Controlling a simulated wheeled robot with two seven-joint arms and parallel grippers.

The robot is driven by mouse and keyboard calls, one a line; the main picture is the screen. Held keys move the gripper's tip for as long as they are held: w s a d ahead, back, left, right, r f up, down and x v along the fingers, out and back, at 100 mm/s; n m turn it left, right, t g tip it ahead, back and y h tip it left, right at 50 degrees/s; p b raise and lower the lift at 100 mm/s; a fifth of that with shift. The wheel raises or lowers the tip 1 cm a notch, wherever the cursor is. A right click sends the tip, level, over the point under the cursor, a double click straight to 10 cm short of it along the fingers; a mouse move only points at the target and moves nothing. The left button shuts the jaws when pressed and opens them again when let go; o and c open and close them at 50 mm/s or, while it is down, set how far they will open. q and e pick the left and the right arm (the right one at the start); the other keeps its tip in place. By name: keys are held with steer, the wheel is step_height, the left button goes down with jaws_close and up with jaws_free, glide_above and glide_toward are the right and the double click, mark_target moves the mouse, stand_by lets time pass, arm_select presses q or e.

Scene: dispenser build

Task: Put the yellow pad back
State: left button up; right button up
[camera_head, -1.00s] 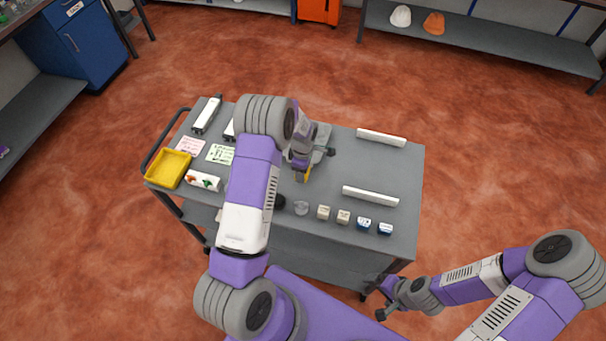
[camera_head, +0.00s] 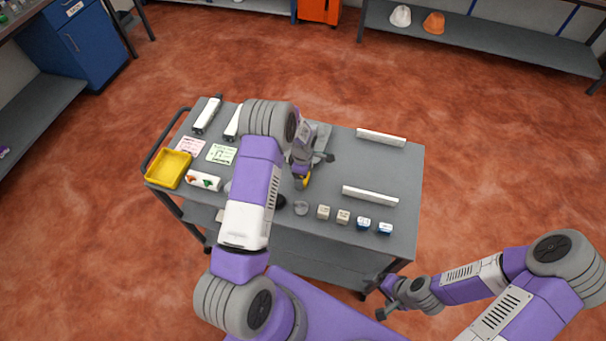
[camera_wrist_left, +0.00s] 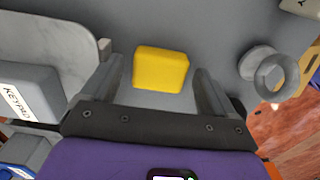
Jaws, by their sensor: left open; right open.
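The yellow pad (camera_wrist_left: 161,67) lies on the grey cart top and shows in the left wrist view between the two fingers of my left gripper (camera_wrist_left: 156,85). The fingers are open, one on each side, with a visible gap to the pad. In the head view a bit of the yellow pad (camera_head: 302,182) shows below my left gripper (camera_head: 303,168); the arm hides part of that area. My right gripper (camera_head: 387,299) is low at the right, off the cart's front edge, open and empty.
The cart (camera_head: 400,165) also carries a yellow tray (camera_head: 168,170), paper cards (camera_head: 221,154), white bars (camera_head: 370,196) and several small blocks (camera_head: 343,216). The left wrist view shows a box marked KEYPAD (camera_wrist_left: 30,95) and a round clear part (camera_wrist_left: 270,75).

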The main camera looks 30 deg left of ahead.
arm_select(q)
step_height(320, 180, up, 12)
arm_select(e)
steer(key=shift+f, duration=0.25)
arm_select(q)
steer(key=shift+f, duration=0.15)
stand_by(0.3)
